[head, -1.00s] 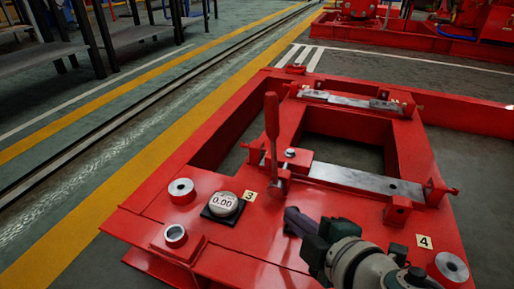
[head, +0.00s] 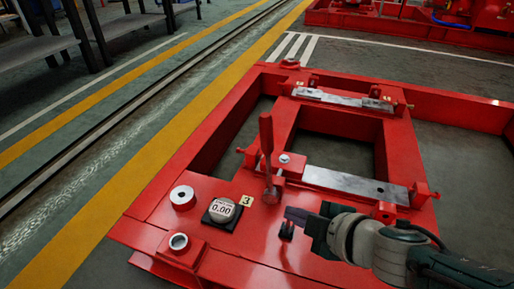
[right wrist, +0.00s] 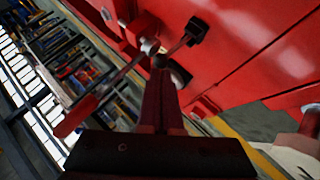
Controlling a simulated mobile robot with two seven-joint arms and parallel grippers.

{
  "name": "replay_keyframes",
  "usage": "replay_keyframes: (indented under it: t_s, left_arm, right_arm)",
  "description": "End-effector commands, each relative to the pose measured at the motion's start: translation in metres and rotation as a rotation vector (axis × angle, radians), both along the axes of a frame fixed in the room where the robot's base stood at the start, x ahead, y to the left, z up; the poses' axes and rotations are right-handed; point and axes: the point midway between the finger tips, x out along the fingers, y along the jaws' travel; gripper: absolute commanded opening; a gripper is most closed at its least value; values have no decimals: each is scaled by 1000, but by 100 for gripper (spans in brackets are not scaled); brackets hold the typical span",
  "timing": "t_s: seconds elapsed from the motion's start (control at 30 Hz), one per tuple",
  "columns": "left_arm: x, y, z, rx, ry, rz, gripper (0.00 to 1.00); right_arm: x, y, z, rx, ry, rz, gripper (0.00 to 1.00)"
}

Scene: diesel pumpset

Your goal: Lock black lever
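A small black lever end (head: 286,230) stands on the red base frame (head: 240,262), just below the fingertips of my right gripper (head: 292,214) in the head view. The right wrist view shows a black knob (right wrist: 196,30) on a thin rod beyond the fingertips. My right gripper (right wrist: 160,68) looks shut, its fingers together with nothing visible between them. I cannot tell whether the fingertips touch the black lever. A lever with a red handle (head: 266,135) stands upright just behind it; its handle also shows in the right wrist view (right wrist: 76,114). My left gripper is not in view.
A round gauge reading 0.00 (head: 222,210) sits left of the gripper, near a number 3 tag (head: 246,200). Metal bars (head: 350,184) cross the frame. Dark tables (head: 40,45) stand far left. The floor beside the yellow line is clear.

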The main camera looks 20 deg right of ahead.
Motion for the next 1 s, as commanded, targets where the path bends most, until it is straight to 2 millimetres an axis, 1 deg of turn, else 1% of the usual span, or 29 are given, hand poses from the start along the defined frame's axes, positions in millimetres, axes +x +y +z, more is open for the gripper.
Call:
replay_keyframes:
  t_s: [0.03,0.17,0.43,0.8,1.0]
  left_arm:
    - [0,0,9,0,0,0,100]
    - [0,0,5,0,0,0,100]
    - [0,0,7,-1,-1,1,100]
    - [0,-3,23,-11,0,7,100]
    - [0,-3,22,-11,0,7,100]
  right_arm:
    - [5,-5,7,11,25,-2,0]
    - [11,-10,3,25,44,-5,0]
    - [9,-8,5,27,44,-4,0]
    - [9,-8,20,27,44,-4,0]
    - [9,-8,20,27,44,-4,0]
